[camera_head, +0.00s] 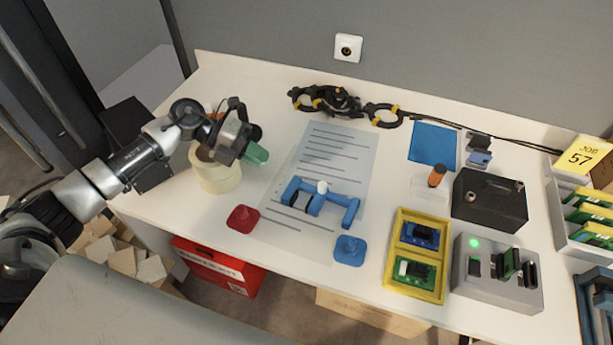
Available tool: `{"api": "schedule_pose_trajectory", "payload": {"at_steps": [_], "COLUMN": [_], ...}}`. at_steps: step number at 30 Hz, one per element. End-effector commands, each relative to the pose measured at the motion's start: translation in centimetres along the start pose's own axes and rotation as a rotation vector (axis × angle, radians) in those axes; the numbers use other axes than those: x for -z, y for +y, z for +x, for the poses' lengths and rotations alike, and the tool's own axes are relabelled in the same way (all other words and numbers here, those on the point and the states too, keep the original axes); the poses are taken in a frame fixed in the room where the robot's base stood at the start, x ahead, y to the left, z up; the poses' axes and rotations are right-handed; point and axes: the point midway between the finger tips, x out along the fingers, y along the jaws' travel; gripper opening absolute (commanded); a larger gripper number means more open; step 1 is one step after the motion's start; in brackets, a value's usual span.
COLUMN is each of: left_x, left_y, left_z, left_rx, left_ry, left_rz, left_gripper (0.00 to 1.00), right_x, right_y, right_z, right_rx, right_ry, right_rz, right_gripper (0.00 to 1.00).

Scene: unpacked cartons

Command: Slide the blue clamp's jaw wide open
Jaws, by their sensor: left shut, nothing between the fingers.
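The blue clamp (333,195) lies on the printed sheet (345,150) in the middle of the table. It has a blue bar, a black part near its left end and a white knob on top; its exact jaw gap is hard to tell. My left gripper (238,150) is over the cream cup (217,178) at the table's left, up and left of the clamp and apart from it. It is shut with nothing held. A green piece (257,154) shows just beside its fingers. My right gripper is not in view.
A red piece (243,217) and a blue piece (349,250) lie near the front edge. A yellow tray (443,291) with circuit boards, a grey box (497,288) with a green light and a black box (489,213) fill the right. A cable (450,122) runs along the back.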

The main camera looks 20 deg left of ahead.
Motion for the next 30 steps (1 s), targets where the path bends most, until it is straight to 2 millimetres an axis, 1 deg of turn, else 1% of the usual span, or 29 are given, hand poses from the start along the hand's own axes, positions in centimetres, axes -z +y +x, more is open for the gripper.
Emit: {"api": "schedule_pose_trajectory", "payload": {"at_steps": [1, 9, 15, 18, 21, 30], "left_x": [0.0, 0.0, -0.1, -0.1, -0.1, -0.1], "left_y": [-0.3, -0.3, -0.2, -0.1, -0.1, -0.1], "left_z": [1.2, 7.1, 10.5, 11.5, 12.1, 12.3], "left_rx": [0.004, 0.005, 0.003, 0.002, 0.002, 0.001], "left_ry": [0.002, 0.001, -0.001, -0.002, -0.002, -0.002], "left_rz": [0.001, -0.001, -0.001, -0.001, 0.0, 0.0], "left_gripper": [0.0, 0.0, 0.0, 0.0, 0.0, 0.0], "right_x": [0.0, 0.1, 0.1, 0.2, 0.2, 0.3], "right_y": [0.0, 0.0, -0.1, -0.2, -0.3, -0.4], "right_z": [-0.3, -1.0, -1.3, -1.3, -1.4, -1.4], "right_rx": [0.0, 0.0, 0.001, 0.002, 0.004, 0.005], "right_ry": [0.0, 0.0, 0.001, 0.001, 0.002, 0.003], "right_rz": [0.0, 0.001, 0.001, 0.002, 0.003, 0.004], "right_gripper": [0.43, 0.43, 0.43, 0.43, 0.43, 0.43]}}
